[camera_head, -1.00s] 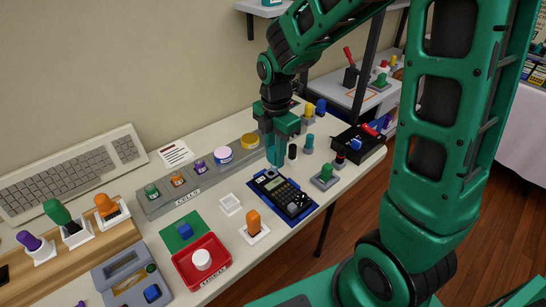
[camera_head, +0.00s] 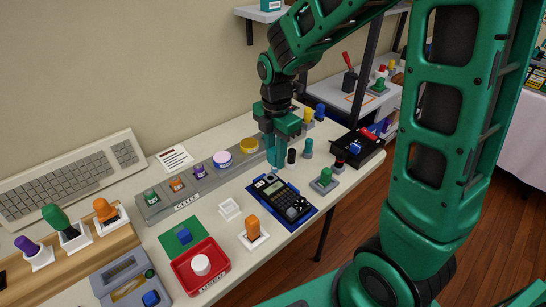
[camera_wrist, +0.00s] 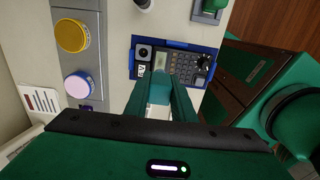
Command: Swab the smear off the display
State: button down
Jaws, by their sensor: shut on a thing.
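The handheld (camera_head: 283,199) is a dark device with a keypad and a small display, lying face up on a blue mat (camera_head: 305,222). In the wrist view the handheld (camera_wrist: 183,66) lies just beyond my fingertips, and its pale greenish display (camera_wrist: 160,58) shows next to them. My gripper (camera_head: 274,166) points down over the far end of the handheld. It is shut on a pale teal and white swab (camera_wrist: 160,90), mostly hidden between the fingers (camera_wrist: 160,97). I cannot tell whether the swab touches the display. No smear can be made out.
A grey rack (camera_head: 187,194) with several coloured caps stands left of the handheld. A red tray (camera_head: 200,281), an orange peg (camera_head: 252,225) and a green-topped block (camera_head: 325,176) are near. A black bin (camera_head: 355,154) stands right. Dark and teal pegs stand behind the gripper.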

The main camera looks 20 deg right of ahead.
aim_at(275, 170)
jog(key=shift+f, duration=2.9)
jog(key=c, duration=2.2)
grip_release()
grip_shut()
